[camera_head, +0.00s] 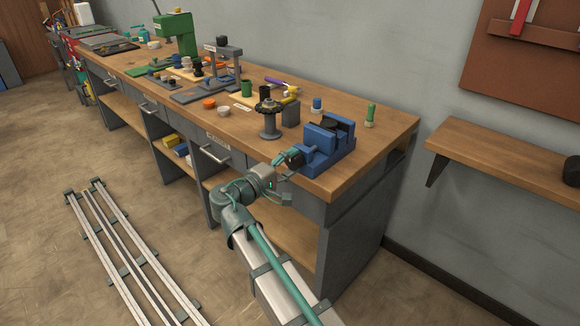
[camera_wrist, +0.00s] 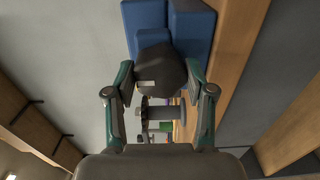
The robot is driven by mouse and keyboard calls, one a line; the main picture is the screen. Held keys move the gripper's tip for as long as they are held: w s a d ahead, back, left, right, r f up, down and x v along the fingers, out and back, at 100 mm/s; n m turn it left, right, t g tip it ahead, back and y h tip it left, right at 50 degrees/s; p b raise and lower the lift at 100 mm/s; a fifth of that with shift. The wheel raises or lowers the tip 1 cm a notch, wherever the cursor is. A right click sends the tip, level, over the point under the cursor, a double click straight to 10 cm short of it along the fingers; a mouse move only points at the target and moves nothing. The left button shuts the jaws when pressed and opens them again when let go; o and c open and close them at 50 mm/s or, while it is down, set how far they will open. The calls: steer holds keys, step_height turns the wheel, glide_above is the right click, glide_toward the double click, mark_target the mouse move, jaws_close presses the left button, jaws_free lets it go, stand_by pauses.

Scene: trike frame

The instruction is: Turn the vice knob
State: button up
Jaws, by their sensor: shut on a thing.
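The blue vice (camera_head: 325,153) stands at the front right corner of the wooden bench, with a dark piece between its jaws. Its black knob (camera_head: 296,157) faces the front of the bench. My gripper (camera_head: 290,159) is at the knob, reaching in from the bench's front. In the wrist view the dark faceted knob (camera_wrist: 158,68) sits between the two green fingers of my gripper (camera_wrist: 160,75), with a pale mark on its face. The fingers are shut on its sides. The blue vice body (camera_wrist: 190,35) shows behind the knob.
A grey stand with a dark toothed wheel (camera_head: 269,118) and a grey block (camera_head: 291,112) stand left of the vice. A green peg piece (camera_head: 370,115) stands behind it to the right. A wall shelf (camera_head: 500,155) is farther right.

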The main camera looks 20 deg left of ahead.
stand_by(0.3)
steer(key=o, duration=1.2)
steer(key=shift+c, duration=0.2)
steer(key=v, duration=1.2)
steer(key=shift+s, duration=0.1)
